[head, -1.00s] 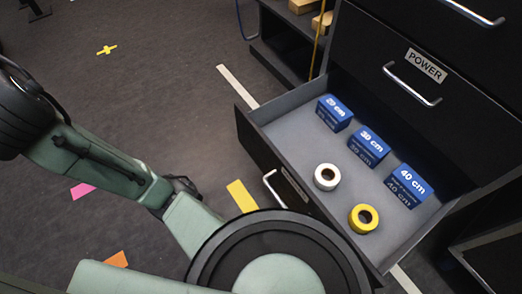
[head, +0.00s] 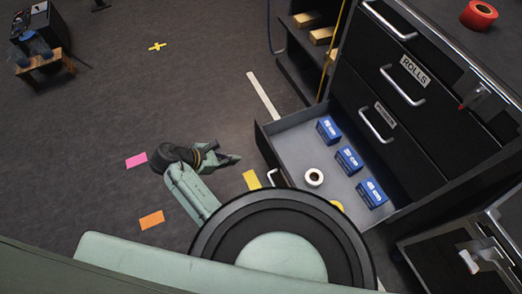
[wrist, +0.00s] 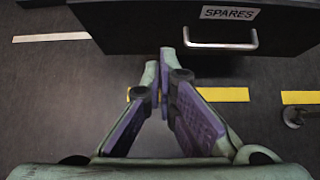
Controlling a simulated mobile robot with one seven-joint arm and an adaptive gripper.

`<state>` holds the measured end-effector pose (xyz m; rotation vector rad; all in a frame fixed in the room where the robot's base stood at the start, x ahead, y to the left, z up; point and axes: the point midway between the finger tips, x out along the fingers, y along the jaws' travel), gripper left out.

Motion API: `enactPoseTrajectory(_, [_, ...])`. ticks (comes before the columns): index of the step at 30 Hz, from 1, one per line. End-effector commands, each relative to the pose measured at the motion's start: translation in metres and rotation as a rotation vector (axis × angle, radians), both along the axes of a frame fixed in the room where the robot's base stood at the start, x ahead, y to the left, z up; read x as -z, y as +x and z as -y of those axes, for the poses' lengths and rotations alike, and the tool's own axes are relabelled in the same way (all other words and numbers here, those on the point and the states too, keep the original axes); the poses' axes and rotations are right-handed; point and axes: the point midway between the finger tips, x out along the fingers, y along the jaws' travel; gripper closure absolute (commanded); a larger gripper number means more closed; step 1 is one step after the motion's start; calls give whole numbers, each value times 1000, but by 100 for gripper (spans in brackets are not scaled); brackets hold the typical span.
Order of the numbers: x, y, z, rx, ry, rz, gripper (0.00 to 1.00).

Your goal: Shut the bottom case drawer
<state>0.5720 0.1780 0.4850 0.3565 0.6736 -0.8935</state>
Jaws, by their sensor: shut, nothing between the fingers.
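The bottom case drawer (head: 288,125) stands pulled out from the black case (head: 420,110). Inside it are several blue boxes (head: 348,160), a white tape roll (head: 314,177) and a partly hidden yellow roll (head: 337,204). In the wrist view, the drawer's front (wrist: 130,28) carries a SPARES label and a silver handle (wrist: 221,44). My gripper (wrist: 164,58) is shut and empty, its tips pointing at the lower edge of the drawer front, left of the handle. In the head view, my gripper (head: 236,159) is left of the drawer front, with a gap between them.
Two upper drawers, one labelled ROLLS (head: 408,82), are shut. A red tape roll (head: 479,15) lies on the case top. Open shelves (head: 300,50) stand behind the drawer.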

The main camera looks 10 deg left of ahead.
Motion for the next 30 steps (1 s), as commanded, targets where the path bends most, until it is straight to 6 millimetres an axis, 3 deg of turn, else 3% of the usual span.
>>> enactPoseTrajectory(7, [20, 9, 20, 3, -15, -12, 100])
enactPoseTrajectory(18, [69, 44, 66, 4, -11, -9, 100])
enactPoseTrajectory(24, [67, 60, 88, 3, -9, -8, 100])
enactPoseTrajectory(30, [68, 65, 94, 0, -9, -9, 100])
